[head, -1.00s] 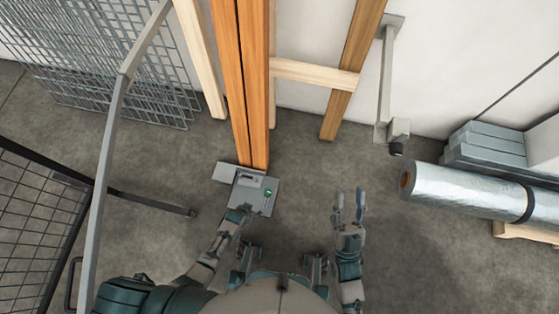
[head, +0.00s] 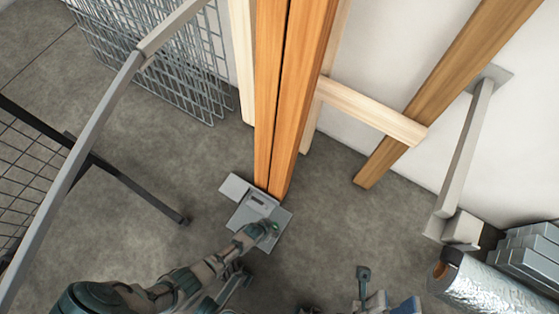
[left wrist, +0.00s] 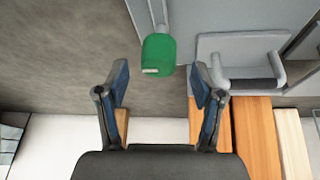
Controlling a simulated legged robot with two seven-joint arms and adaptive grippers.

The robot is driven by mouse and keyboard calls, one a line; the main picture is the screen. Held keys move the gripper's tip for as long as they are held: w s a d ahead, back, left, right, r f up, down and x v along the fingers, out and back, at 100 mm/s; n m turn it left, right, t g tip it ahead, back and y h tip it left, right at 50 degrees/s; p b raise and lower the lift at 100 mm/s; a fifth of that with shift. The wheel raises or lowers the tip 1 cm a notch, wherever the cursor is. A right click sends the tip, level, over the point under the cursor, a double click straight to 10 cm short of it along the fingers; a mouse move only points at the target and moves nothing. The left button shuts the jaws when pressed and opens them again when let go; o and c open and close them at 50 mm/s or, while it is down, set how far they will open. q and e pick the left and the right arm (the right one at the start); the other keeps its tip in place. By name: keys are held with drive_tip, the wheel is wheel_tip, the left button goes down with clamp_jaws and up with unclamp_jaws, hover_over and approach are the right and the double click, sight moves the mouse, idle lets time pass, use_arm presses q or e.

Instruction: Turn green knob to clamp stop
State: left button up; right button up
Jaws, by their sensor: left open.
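The green knob (left wrist: 158,55) shows in the left wrist view on a thin grey stem, just past and between the fingertips of my left gripper (left wrist: 158,82). The two blue-padded fingers are apart, with nothing between them. In the head view my left gripper (head: 268,231) is over the right part of the grey clamp plate (head: 242,212) and mostly hides the knob. A grey raised bracket (left wrist: 240,62) is right of the knob in the wrist view. My right gripper (head: 387,290) is at the bottom edge, its fingers spread and empty.
Orange wooden posts (head: 280,100) rise behind the clamp plate. Wire mesh panels (head: 160,60) and a grey rail (head: 95,130) stand at left. A foil-wrapped roll (head: 490,285) lies at lower right. The floor right of the plate is clear.

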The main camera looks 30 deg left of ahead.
sight(274, 226)
use_arm(q)
drive_tip(key=x, duration=0.1)
drive_tip(key=b+x, duration=0.1)
drive_tip(key=shift+s+d+f, duration=0.1)
drive_tip(key=shift+f, duration=0.3)
drive_tip(key=shift+w+d+f+b, duration=0.1)
drive_tip(key=shift+w+f+b, duration=0.05)
drive_tip(key=shift+w+b, duration=0.3)
clamp_jaws()
